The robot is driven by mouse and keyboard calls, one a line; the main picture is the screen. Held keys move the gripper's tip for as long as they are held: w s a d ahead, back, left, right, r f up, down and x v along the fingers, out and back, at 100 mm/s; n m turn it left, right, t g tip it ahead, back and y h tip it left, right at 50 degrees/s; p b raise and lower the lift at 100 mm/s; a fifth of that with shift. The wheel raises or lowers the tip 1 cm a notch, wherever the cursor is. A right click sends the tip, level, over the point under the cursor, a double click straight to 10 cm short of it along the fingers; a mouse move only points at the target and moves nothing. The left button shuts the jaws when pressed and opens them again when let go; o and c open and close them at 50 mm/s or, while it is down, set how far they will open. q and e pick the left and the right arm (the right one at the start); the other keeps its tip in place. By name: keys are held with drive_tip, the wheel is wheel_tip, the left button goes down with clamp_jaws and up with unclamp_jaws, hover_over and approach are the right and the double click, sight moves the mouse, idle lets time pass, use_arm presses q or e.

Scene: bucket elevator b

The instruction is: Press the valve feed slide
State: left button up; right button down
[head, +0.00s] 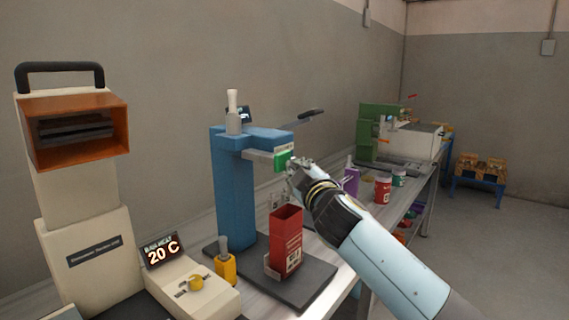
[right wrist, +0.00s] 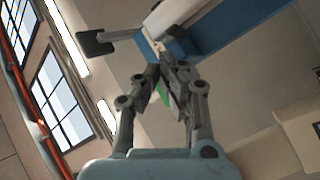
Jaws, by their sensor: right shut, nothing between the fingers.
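A blue press-like machine (head: 232,185) stands on a dark base on the bench, with a pale arm reaching out to the right. At the end of that arm is a small green part (head: 283,160) with a light label, which may be the valve feed slide. My right gripper (head: 294,168) is shut and empty, right at the green part; I cannot tell whether they touch. In the right wrist view the closed fingers (right wrist: 166,68) point up at the blue machine arm (right wrist: 215,35), with a sliver of green (right wrist: 162,93) between the finger links. My left gripper is out of view.
A red open-topped container (head: 286,240) stands on the dark base below the gripper. A yellow bottle (head: 226,266) is beside it. A cream machine with a 20 C display (head: 162,251) is at left. A green machine (head: 378,125) stands farther along the bench.

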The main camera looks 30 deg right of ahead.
drive_tip(key=shift+w+a+b, duration=0.25)
drive_tip(key=shift+w, duration=0.35)
drive_tip(key=shift+w+a+b, duration=0.2)
drive_tip(key=shift+w+a, duration=0.05)
drive_tip(key=shift+w, duration=0.35)
idle(1.2)
drive_tip(key=shift+s+d, duration=0.35)
drive_tip(key=shift+s, duration=0.45)
drive_tip(key=shift+s+d, duration=0.3)
drive_tip(key=shift+s, duration=0.5)
drive_tip(key=s, duration=0.1)
drive_tip(key=s+d, duration=0.1)
drive_tip(key=s, duration=0.1)
drive_tip(key=s+d, duration=0.1)
drive_tip(key=shift+s, duration=0.3)
drive_tip(key=shift+f, duration=0.1)
